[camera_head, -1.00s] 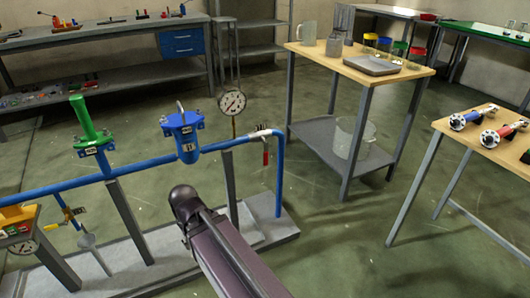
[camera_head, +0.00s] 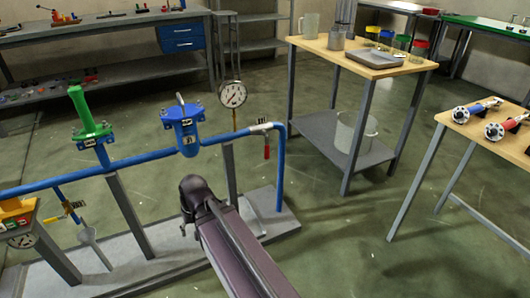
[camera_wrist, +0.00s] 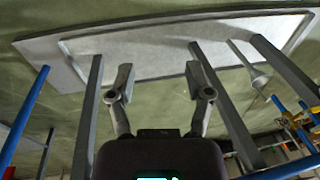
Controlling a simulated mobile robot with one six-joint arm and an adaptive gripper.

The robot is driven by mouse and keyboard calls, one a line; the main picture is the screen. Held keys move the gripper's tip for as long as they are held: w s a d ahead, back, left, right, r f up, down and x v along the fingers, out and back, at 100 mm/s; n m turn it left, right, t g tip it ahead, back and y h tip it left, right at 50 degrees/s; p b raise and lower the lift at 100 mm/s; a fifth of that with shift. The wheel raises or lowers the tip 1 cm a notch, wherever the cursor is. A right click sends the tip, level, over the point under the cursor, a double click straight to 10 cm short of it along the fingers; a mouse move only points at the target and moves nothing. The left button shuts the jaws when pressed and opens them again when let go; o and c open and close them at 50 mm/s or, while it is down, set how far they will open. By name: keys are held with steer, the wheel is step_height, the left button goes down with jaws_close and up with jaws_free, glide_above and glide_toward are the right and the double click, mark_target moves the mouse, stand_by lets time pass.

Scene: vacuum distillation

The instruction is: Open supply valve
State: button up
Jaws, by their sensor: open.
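A blue pipe line (camera_head: 150,157) runs across the left half of the head view. It carries a valve with a red handle (camera_head: 266,151) hanging down near its right bend, and a valve with a yellow handle (camera_head: 73,207) on a lower branch at left. I cannot tell which is the supply valve. In the wrist view my gripper (camera_wrist: 158,88) is open and empty, its fingers spread above the grey base plate (camera_wrist: 150,54) between grey posts. The yellow-and-blue valve (camera_wrist: 295,125) shows at the right edge there. My arm hides the gripper in the head view.
A wooden-topped table (camera_head: 312,45) stands behind; open floor (camera_head: 345,235) lies to the right.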

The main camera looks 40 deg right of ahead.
steer(key=w+d+f+m+t+y+b, duration=0.1)
steer(key=w+d+m+t+y+b, duration=0.35)
steer(key=m, duration=0.45)
steer(key=m+t+h+b, duration=0.95)
steer(key=m+t, duration=0.25)
steer(key=m, duration=1.5)
glide_toward(267, 149)
steer(key=s, duration=0.3)
steer(key=shift+a+h, duration=0.3)
steer(key=shift+a, duration=0.15)
steer(key=shift+w, duration=0.25)
steer(key=x, duration=1.3)
steer(key=shift+w+d+f, duration=0.1)
steer(key=shift+w, duration=0.1)
